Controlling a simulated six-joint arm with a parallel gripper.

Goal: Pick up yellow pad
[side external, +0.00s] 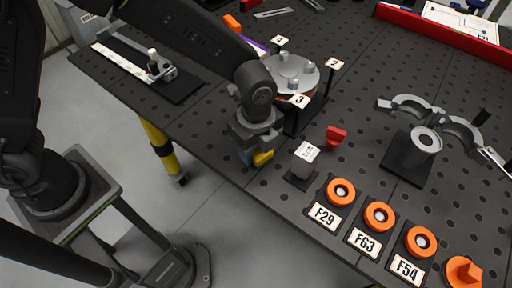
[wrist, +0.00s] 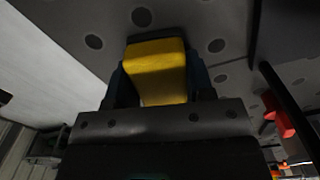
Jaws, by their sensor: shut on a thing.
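The yellow pad (wrist: 158,72) sits between the two dark fingers of my gripper (wrist: 160,82) in the wrist view. In the side external view the yellow pad (side external: 263,158) shows at the lower tip of my gripper (side external: 254,156), close to the front edge of the perforated table. My gripper is shut on the pad. Whether the pad touches the table top cannot be told. Part of the pad is hidden by the fingers.
A red piece (side external: 336,136) and a grey block on a dark base (side external: 304,158) stand just right of my gripper. A round fixture with numbered tags (side external: 291,72) stands behind it. Orange rings with labels (side external: 341,191) line the front right. An open clamp (side external: 425,141) stands further right.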

